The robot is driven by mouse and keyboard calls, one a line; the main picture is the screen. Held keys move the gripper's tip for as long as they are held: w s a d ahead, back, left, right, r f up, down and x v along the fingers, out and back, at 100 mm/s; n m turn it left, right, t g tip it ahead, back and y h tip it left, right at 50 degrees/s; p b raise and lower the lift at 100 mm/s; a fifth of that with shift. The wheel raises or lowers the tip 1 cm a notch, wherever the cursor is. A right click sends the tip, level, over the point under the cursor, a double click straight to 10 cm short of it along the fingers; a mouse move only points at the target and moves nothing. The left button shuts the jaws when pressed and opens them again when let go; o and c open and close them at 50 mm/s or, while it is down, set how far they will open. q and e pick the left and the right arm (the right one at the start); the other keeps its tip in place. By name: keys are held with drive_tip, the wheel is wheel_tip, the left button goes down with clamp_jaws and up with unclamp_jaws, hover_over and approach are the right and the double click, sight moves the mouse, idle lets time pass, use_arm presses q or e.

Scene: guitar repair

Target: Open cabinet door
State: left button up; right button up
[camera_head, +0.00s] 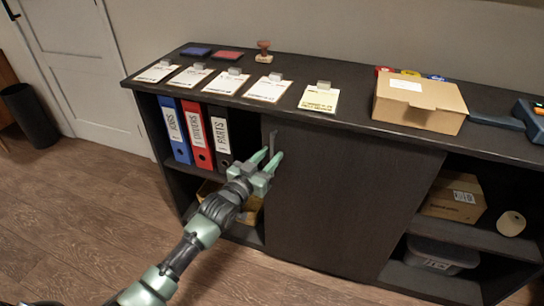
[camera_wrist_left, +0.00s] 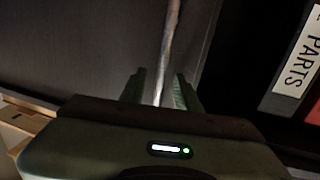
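The dark cabinet door (camera_head: 335,195) covers the middle of the low cabinet, between two open shelf sections. A slim upright handle (camera_head: 272,143) is near its left edge; it shows as a pale bar in the left wrist view (camera_wrist_left: 169,45). My left gripper (camera_head: 268,157) is at the handle with its fingers apart. In the left wrist view the handle's lower end lies between the two fingertips (camera_wrist_left: 160,88), with gaps visible beside it; contact cannot be told. My right gripper is not in view.
Binders (camera_head: 198,135) stand in the open section left of the door. The cabinet top (camera_head: 290,115) carries cards, ink pads, a stamp and a cardboard box (camera_head: 420,101). The right section holds a box (camera_head: 453,198) and a grey bin (camera_head: 440,256). The wooden floor in front is clear.

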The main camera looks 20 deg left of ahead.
use_arm(q)
drive_tip(key=shift+w+d, duration=0.15)
drive_tip(key=shift+w, duration=0.55)
clamp_jaws()
idle(1.0)
